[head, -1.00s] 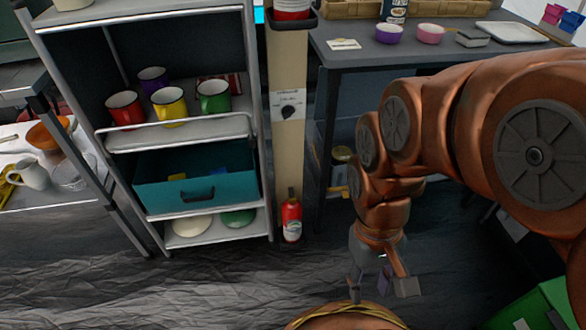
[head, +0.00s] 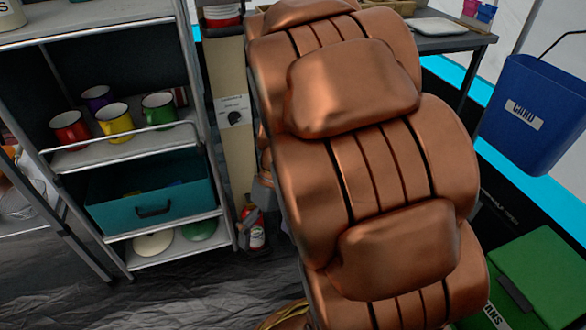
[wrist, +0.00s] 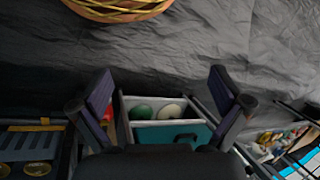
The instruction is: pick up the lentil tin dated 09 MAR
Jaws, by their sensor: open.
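No tin with a readable lentil label or 09 MAR date shows in either view. In the wrist view, my gripper (wrist: 160,76) has its two dark fingers wide apart with nothing between them. It is over the dark, wrinkled floor, facing the shelf unit. In the head view my copper arm fills the middle and hides the gripper. Round gold tops (wrist: 38,168) show at the lower left of the wrist view; I cannot tell what they are. A red and white container (head: 222,14) sits in a holder on the post, its label unreadable.
The shelf unit (head: 100,155) holds several mugs, a teal drawer (head: 150,195) and plates. A red extinguisher-like bottle (head: 255,236) stands by the post. A blue CARD bin (head: 530,115) and green bin (head: 535,275) are at right. A woven basket (wrist: 118,8) stands on the floor.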

